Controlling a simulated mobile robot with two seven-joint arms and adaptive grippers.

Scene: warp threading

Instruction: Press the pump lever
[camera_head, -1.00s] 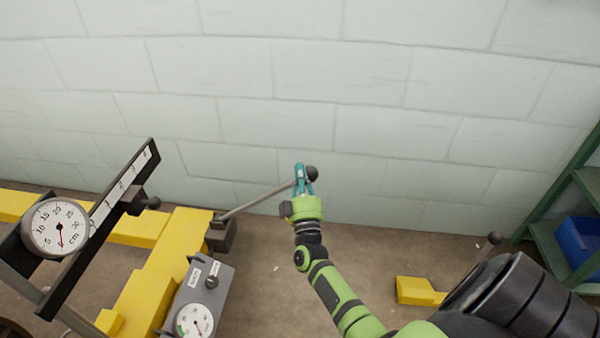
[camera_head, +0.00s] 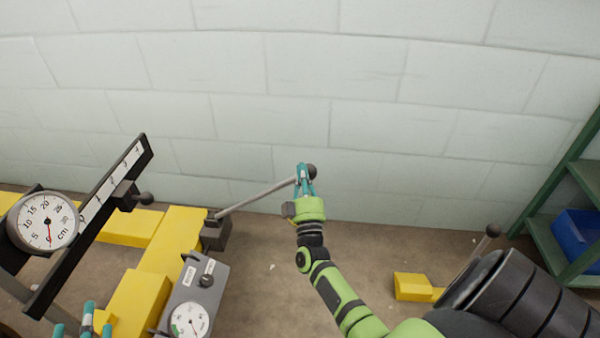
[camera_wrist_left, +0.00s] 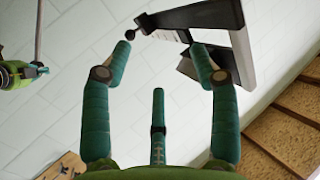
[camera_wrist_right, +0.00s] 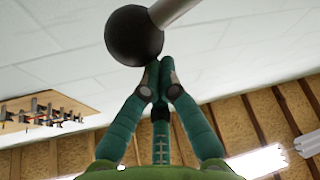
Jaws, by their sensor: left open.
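The pump lever (camera_head: 256,196) is a grey rod with a dark ball knob (camera_head: 311,171). It rises to the right from a dark block (camera_head: 215,234) on the yellow frame. My right gripper (camera_head: 304,172) is at the knob end of the lever. In the right wrist view its fingers (camera_wrist_right: 161,62) are drawn together, with the knob (camera_wrist_right: 134,35) just beyond their tips; I cannot tell whether they touch. My left gripper (camera_head: 88,308) shows at the bottom left edge, away from the lever. In the left wrist view it is open and empty (camera_wrist_left: 160,55).
A round cm gauge (camera_head: 45,221) and a slanted black scale bar (camera_head: 95,220) stand at the left. A grey box with a dial (camera_head: 196,295) lies beside the yellow frame (camera_head: 170,250). A green shelf with a blue bin (camera_head: 577,237) is at the right. A pale block wall stands behind.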

